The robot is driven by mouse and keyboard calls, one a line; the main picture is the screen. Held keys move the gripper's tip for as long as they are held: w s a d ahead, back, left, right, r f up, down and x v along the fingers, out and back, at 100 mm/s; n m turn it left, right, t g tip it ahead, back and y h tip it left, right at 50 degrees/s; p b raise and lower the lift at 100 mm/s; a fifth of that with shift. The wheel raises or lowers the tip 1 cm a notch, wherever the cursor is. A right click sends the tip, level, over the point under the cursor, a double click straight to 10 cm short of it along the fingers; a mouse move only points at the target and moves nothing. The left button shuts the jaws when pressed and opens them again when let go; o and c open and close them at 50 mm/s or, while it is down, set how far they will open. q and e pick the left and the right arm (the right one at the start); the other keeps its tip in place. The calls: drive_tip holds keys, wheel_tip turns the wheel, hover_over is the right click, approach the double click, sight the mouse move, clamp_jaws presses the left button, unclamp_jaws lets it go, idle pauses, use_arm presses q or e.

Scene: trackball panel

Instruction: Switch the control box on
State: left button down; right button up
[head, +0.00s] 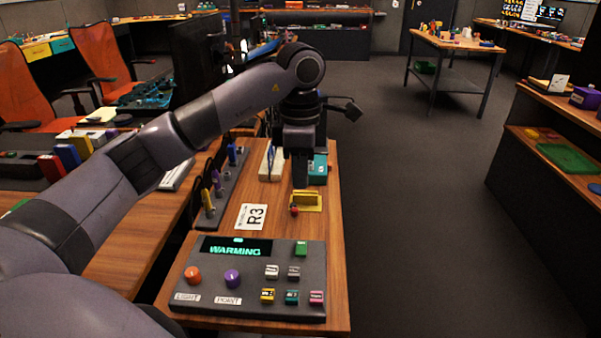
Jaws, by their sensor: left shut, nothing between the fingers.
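The control box (250,275) is a dark grey panel at the near end of the wooden desk. Its display (237,247) is lit and reads "WARMING" in green. My left gripper (300,184) is shut and empty, pointing down beyond the box, over or just behind a yellow holder (308,201). I cannot tell whether it touches the holder. My right gripper is out of view.
A small red item (294,210) is beside the yellow holder. An "R3" card (251,216) lies behind the box. A rack with coloured handles (217,190) stands to the left, a teal box (318,168) behind. Open floor (420,220) lies right of the desk.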

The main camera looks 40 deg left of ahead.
use_arm(q)
wheel_tip(320, 180, up, 13)
drive_tip(key=w+a+p, duration=0.1)
drive_tip(key=p, duration=0.3)
drive_tip(key=shift+w+f, duration=0.2)
drive_tip(key=shift+w, duration=0.05)
drive_tip(key=shift+d, duration=0.1)
